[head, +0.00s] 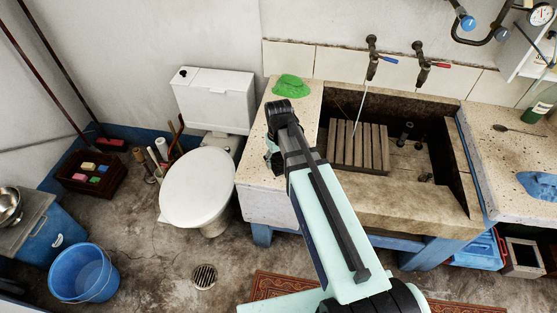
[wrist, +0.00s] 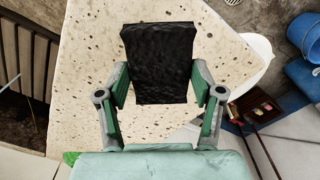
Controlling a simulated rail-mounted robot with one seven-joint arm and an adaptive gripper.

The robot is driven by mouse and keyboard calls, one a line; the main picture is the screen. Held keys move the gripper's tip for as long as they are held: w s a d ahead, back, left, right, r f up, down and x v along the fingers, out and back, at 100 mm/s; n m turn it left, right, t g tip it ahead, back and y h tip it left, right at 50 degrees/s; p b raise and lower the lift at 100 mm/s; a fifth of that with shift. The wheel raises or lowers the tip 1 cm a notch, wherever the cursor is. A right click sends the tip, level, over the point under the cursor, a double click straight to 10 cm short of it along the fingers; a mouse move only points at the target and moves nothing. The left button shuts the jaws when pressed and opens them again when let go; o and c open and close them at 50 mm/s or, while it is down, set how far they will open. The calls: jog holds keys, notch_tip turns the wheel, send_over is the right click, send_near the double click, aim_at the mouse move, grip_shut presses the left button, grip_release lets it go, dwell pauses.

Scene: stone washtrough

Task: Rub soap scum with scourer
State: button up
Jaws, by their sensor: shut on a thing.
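My gripper (wrist: 160,88) is shut on a black, rough-faced scourer (wrist: 160,55), one finger against each side. The scourer is over the speckled stone ledge left of the basin; I cannot tell whether it touches the stone. In the head view my gripper (head: 273,150) is over the same ledge, and my wrist mostly hides the scourer. A flat green patch (head: 291,86) lies at the back of this ledge, beyond my gripper; its edge shows in the wrist view (wrist: 71,158). A flat blue patch (head: 540,185) lies on the right ledge. I cannot tell which patch is soap scum.
The stone basin (head: 440,205) holds a slatted wooden washboard (head: 357,147) under two taps, one running a thin stream. A white toilet (head: 198,187) stands left of the ledge. A brush (head: 516,129) and green bottle (head: 541,104) are on the right ledge. A blue bucket (head: 83,272) is on the floor.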

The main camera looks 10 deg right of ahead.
aim_at(279, 162)
jog(key=shift+r+p, duration=1.2)
jog(key=shift+r, duration=0.9)
